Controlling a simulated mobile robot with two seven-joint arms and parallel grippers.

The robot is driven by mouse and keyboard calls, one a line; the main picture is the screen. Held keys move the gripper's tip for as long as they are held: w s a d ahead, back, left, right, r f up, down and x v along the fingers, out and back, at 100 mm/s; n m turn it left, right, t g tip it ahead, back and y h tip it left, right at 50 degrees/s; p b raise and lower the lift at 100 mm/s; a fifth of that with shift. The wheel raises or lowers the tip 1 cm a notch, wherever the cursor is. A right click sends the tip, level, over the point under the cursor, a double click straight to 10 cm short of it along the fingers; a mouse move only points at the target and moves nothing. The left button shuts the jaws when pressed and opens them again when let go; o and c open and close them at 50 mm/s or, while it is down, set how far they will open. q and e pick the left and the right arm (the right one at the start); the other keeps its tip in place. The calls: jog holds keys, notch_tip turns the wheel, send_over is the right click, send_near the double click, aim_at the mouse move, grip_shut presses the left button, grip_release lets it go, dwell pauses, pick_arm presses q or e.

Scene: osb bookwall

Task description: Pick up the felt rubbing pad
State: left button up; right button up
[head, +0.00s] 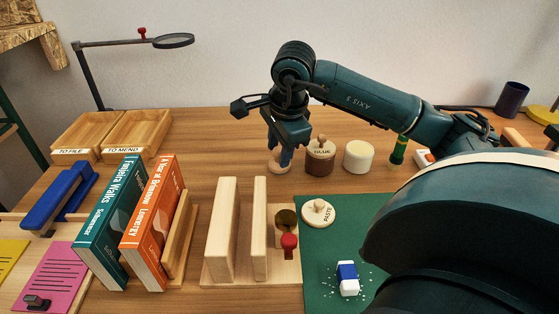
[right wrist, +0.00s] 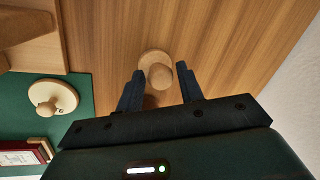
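A small round pale wooden piece with a knob, which appears to be the felt rubbing pad (head: 277,167), rests on the wooden table near the back middle. It also shows in the right wrist view, where the pad's knob (right wrist: 161,76) lies between the fingertips. My right gripper (head: 286,157) points down over it and hides part of it in the head view. In the right wrist view the right gripper (right wrist: 160,88) is open, with a finger on each side of the knob and gaps visible. Any felt underside is hidden. My left gripper is not in view.
A glue pot (head: 320,160) stands close right of the pad, then a white-topped jar (head: 358,156). The paste lid (head: 318,212) lies on the green mat (head: 325,265) with an eraser (head: 347,278). A wooden press (head: 222,230) and books (head: 150,225) stand left. Trays (head: 135,133) are behind.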

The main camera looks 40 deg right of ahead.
jog(key=c, duration=0.6)
jog(key=shift+c, duration=0.2)
pick_arm(q)
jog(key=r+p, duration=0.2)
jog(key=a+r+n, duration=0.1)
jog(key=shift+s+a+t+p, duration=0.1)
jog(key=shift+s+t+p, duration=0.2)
jog(key=shift+p, duration=0.1)
pick_arm(e)
notch_tip(320, 180, up, 10)
jog(key=o, duration=0.4)
jog(key=shift+c, duration=1.4)
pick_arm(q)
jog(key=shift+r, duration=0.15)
pick_arm(e)
jog(key=shift+c, duration=0.2)
